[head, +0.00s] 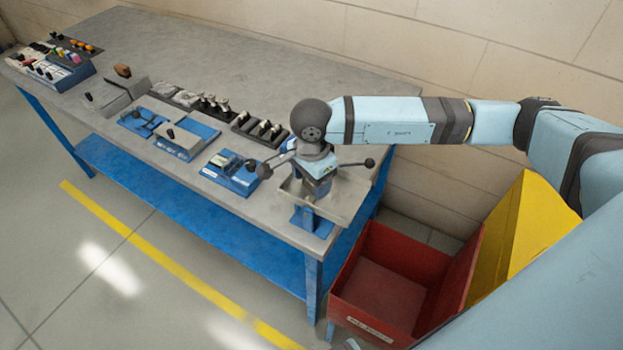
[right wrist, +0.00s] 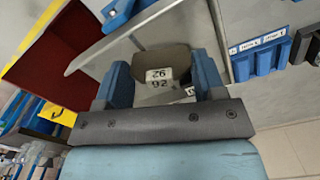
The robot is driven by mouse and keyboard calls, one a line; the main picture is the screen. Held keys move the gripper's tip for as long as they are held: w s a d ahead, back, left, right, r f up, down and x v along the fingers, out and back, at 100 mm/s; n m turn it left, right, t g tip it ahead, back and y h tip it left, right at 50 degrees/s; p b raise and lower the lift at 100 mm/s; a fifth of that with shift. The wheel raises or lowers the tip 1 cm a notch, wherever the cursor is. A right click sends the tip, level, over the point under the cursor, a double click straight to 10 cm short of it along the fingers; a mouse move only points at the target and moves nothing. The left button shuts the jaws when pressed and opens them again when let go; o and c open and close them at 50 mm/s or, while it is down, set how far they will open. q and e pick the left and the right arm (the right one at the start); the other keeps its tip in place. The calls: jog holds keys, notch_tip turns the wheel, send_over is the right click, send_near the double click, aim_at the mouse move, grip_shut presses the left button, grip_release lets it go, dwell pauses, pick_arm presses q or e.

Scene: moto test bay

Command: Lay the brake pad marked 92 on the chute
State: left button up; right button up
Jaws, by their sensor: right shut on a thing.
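My right gripper (head: 318,178) is over the front right corner of the bench, at the chute (head: 345,208), a grey sloping plate. In the right wrist view my right gripper (right wrist: 162,72) has its blue fingers shut on a grey-brown brake pad (right wrist: 148,60). Its white label reads 92. The chute also shows in the right wrist view (right wrist: 100,52), behind the pad. I cannot tell whether the pad touches the chute. In the head view the gripper and arm hide the pad. My left gripper is not in view.
A red bin (head: 385,288) stands on the floor below the chute, with a yellow bin (head: 515,225) to its right. Blue fixtures (head: 230,172) and rows of small parts line the front of the bench. The rear of the bench top (head: 230,55) is clear.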

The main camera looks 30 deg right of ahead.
jog(key=o, duration=1)
jog(key=shift+r+p, duration=1.35)
jog(key=shift+r, duration=2.15)
